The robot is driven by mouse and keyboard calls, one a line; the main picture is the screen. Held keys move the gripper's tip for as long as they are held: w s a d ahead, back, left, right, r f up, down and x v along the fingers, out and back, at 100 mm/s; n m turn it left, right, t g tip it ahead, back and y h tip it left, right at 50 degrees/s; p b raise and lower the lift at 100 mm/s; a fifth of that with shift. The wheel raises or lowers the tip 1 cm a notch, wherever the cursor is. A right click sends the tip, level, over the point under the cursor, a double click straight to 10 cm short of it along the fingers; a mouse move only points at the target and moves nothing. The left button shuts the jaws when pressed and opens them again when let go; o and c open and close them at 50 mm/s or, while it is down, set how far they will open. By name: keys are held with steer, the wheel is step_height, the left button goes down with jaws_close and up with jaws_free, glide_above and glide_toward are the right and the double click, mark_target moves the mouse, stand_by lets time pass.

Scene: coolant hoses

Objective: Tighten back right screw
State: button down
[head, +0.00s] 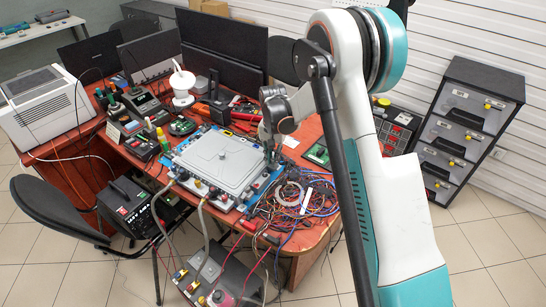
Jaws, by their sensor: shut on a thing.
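A grey rectangular cover (218,160) lies on a blue-edged unit near the front of the red-brown table. My gripper (271,150) points down at the back right corner of this unit. Its fingers are dark and small in the picture. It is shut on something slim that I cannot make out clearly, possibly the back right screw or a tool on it. The fingers hide that corner, so the screw itself does not show clearly. Two grey hoses (203,222) hang from the front side of the unit.
A tangle of coloured wires (290,197) lies right of the unit. A green board (316,154) lies at the table's right edge. Soldering gear (142,101) and monitors (226,52) stand behind. A black chair (60,212) stands left. A drawer cabinet (468,125) stands right.

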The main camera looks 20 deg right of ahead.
steer(key=c, duration=1.5)
jaws_free()
step_height(320, 180, up, 12)
steer(key=shift+r, duration=0.1)
steer(key=s+r+n+t, duration=0.3)
steer(key=s+r, duration=1.1)
steer(key=s, duration=0.1)
steer(key=s+n+t, duration=0.1)
steer(key=s, duration=0.5)
steer(key=s+n+t, duration=0.1)
steer(key=s, duration=0.5)
steer(key=s+f+n+t, duration=0.1)
steer(key=s+t, duration=0.1)
steer(key=s, duration=0.5)
steer(key=shift+d+f, duration=0.1)
